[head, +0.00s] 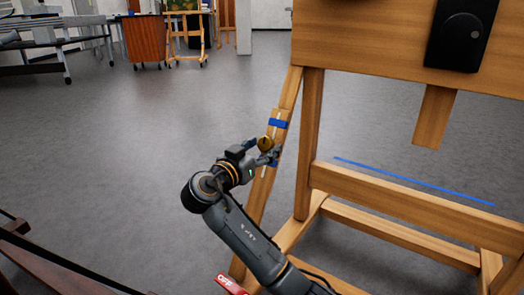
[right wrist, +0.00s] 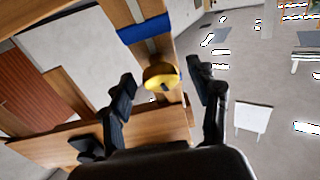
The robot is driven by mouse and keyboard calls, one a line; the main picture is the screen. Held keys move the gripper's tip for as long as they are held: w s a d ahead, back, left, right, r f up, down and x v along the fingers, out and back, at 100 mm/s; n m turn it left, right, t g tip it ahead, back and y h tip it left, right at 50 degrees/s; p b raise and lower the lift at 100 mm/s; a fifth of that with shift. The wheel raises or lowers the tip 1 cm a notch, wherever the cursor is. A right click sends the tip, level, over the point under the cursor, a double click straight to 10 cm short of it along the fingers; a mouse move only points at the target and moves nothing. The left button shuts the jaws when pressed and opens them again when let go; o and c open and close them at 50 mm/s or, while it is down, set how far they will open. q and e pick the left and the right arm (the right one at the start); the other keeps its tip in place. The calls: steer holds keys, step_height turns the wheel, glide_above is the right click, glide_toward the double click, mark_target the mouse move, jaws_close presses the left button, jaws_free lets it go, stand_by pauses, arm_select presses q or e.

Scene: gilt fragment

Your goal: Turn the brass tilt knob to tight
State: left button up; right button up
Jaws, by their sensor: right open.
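The brass tilt knob (head: 265,143) is a round, gold-coloured knob on the slanted wooden leg of the easel (head: 288,105). A blue band (head: 278,124) crosses the leg just above it. My right gripper (head: 264,151) is at the knob, with its fingers apart. In the right wrist view the knob (right wrist: 161,76) sits between the two open fingertips (right wrist: 163,88), and gaps show on both sides. The blue band (right wrist: 143,29) shows beyond it. I cannot read any marking for tight. My left gripper is not in view.
The easel's lower crossbar (head: 400,222) and base rails extend right of my right arm. A black box (head: 462,32) is on the upper board. A dark wooden rail (head: 50,262) lies at lower left. The grey floor (head: 130,150) at left is clear.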

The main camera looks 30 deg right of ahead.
steer(key=c, duration=1.2)
steer(key=shift+o, duration=0.2)
steer(key=shift+w+f+m+g+b, duration=0.1)
steer(key=shift+f+m+g+b, duration=0.15)
steer(key=shift+m+b, duration=0.35)
steer(key=shift+r+m+g, duration=0.1)
steer(key=shift+m+g, duration=0.15)
steer(key=shift+m, duration=0.15)
steer(key=shift+r, duration=0.1)
steer(key=o, duration=1.2)
steer(key=shift+c, duration=0.2)
